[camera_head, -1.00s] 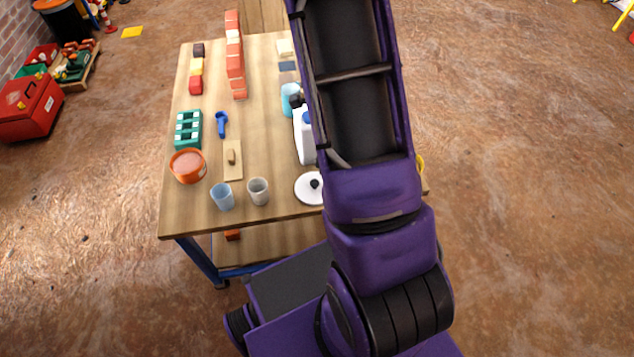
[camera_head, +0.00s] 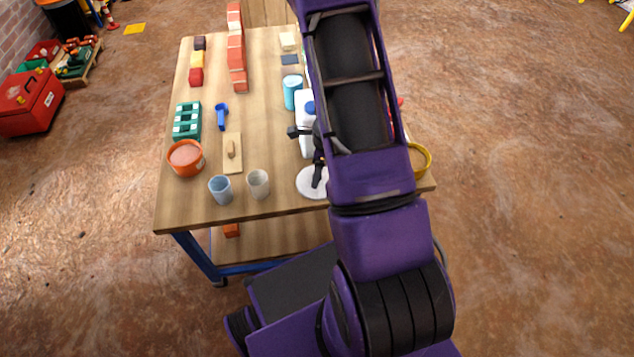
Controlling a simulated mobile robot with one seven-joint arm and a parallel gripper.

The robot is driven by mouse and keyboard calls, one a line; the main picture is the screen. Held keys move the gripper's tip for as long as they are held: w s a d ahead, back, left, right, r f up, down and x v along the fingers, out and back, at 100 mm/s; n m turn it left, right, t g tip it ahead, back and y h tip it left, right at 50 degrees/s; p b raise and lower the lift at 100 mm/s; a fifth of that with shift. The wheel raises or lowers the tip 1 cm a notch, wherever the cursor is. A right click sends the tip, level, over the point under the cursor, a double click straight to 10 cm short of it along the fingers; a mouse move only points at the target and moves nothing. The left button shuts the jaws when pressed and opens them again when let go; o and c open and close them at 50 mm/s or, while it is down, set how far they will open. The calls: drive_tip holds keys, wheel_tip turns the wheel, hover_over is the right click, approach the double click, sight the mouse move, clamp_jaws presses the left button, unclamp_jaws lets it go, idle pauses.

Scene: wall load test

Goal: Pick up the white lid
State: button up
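The white lid (camera_head: 306,186) is a round disc lying flat near the front edge of the wooden table. In the earlier frame it shows a black knob at its middle; now dark parts of my gripper (camera_head: 318,172) cover that spot. My gripper reaches down over the lid from behind my purple arm. Another dark part of it sticks out to the left above the lid. The arm hides most of the gripper, so its opening and any contact with the knob cannot be made out.
A grey-white cup (camera_head: 258,185) and a blue cup (camera_head: 220,190) stand to the left. A yellow ring (camera_head: 429,160) is at the right edge. Bare wood lies front left.

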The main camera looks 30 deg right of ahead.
drive_tip(key=shift+f, duration=0.3)
clamp_jaws()
